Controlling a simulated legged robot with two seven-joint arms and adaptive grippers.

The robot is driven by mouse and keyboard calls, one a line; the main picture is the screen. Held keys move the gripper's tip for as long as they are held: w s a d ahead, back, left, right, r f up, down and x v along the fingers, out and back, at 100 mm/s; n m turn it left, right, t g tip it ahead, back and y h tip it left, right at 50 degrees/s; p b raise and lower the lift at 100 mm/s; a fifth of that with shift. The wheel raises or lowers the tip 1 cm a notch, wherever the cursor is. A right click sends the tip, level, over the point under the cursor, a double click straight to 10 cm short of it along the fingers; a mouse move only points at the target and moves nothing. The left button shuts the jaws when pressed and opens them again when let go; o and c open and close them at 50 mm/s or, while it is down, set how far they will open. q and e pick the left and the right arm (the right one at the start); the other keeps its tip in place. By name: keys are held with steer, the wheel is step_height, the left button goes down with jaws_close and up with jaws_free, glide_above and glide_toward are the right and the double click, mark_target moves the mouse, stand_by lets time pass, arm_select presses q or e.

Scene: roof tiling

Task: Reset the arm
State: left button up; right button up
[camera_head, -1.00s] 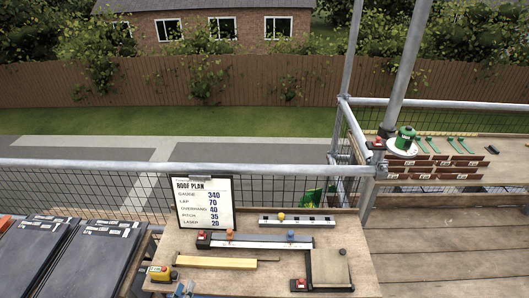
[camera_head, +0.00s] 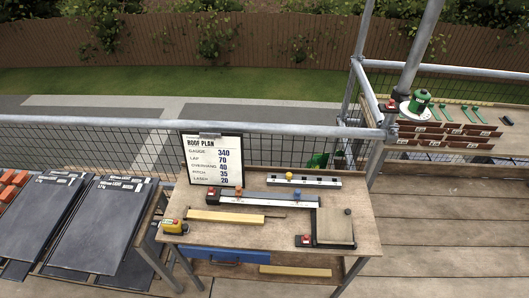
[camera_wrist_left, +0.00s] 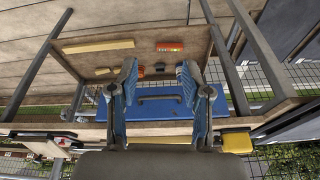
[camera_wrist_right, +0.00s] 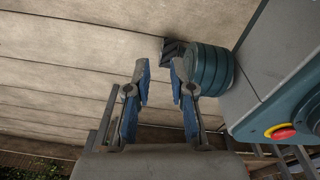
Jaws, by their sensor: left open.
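My left gripper (camera_wrist_left: 158,76) is open and empty in the left wrist view. Its blue fingers stand apart in front of the blue box (camera_wrist_left: 152,108) with a dark handle, which is beneath the workbench top. My right gripper (camera_wrist_right: 161,76) is also open, with nothing between its fingers, above wooden boards in the right wrist view. A rounded blue-grey part and a red button on a yellow ring show beside it; these look like my own body. Neither gripper shows in the head view now.
The workbench (camera_head: 280,236) carries the roof plan board (camera_head: 213,160), a yellow device (camera_head: 174,226) and measuring tools. Dark tiles (camera_head: 110,225) are stacked at left. A scaffold rail (camera_head: 180,122) runs behind. The plank deck (camera_head: 450,225) at right is clear.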

arm_select(q)
step_height(320, 180, down, 22)
steer(key=g, duration=0.1)
steer(key=s+a+f+g, duration=0.1)
steer(key=s+a+f, duration=0.2)
steer(key=s+f, duration=1.4)
step_height(320, 180, down, 2)
steer(key=shift+s+f+m, duration=0.1)
steer(key=shift+s+m, duration=0.2)
steer(key=shift+s, duration=0.1)
arm_select(e)
steer(key=shift+s+a, duration=0.25)
steer(key=shift+a, duration=0.2)
steer(key=shift+d, duration=0.2)
steer(key=shift+w, duration=0.2)
